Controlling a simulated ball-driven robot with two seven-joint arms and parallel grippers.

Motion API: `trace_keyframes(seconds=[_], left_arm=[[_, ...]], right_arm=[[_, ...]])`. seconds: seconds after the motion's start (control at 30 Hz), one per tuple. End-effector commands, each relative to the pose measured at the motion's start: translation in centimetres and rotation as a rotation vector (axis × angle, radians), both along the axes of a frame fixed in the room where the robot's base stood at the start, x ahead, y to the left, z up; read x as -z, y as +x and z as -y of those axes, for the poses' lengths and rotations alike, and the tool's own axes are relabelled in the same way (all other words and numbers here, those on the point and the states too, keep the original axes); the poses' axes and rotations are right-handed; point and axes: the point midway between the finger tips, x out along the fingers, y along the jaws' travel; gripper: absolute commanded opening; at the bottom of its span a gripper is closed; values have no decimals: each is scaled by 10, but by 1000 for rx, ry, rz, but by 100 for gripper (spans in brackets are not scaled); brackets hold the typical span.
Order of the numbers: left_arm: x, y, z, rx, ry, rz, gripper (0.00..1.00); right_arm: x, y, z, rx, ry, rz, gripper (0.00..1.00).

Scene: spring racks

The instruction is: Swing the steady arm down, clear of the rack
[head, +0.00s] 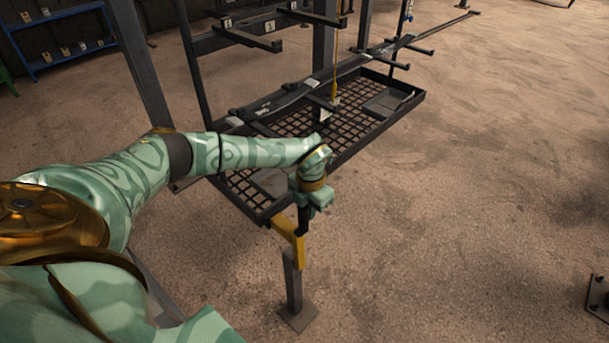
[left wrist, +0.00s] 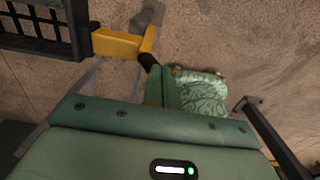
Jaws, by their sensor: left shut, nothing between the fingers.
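The steady arm (head: 290,230) is a yellow, angled bar with a dark grip, at the near corner of the rack tray (head: 262,213). It sits above a grey post (head: 293,285). The left wrist view shows the yellow bar (left wrist: 117,43) beside the tray's dark corner (left wrist: 45,45), with the dark grip (left wrist: 148,61) pointing back toward me. My left gripper (head: 304,208) points down at the dark grip; it is shut with nothing in it. Its fingers (left wrist: 160,85) are close to the grip; I cannot tell whether they touch. My right gripper is not in view.
The mesh tray hangs in a dark frame with several side prongs (head: 250,38). A yellow cord (head: 335,60) runs down to it. A blue shelf (head: 65,50) stands at the back left. The floor (head: 480,180) to the right is open.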

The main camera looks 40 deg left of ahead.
Motion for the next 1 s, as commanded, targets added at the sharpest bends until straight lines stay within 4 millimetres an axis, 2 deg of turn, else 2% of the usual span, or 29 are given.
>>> trace_keyframes(seconds=[1.0], left_arm=[[-1, -43, -4, -1, 1, -6, 0]], right_arm=[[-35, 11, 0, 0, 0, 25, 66]])
